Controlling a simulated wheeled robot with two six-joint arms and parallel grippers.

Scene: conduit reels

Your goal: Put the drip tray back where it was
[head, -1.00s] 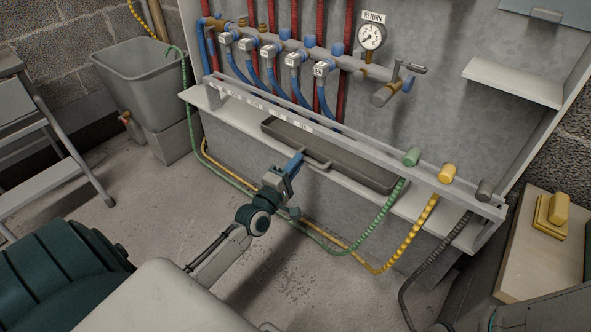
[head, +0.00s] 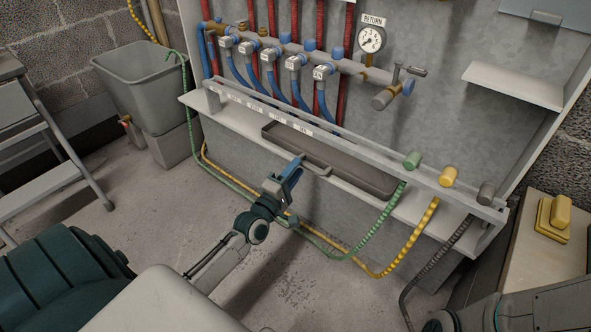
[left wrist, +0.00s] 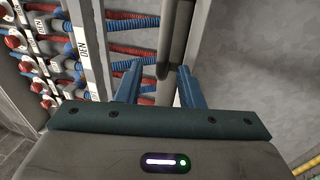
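The drip tray (head: 345,166) is a long, shallow grey-brown tray. My right gripper is not in view.
Green (head: 368,235), yellow (head: 408,245) and dark grey (head: 430,258) hoses hang from the rail's right end; green and yellow loop across the floor below my left arm. A grey bin (head: 150,90) and a stepladder (head: 50,150) stand left.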

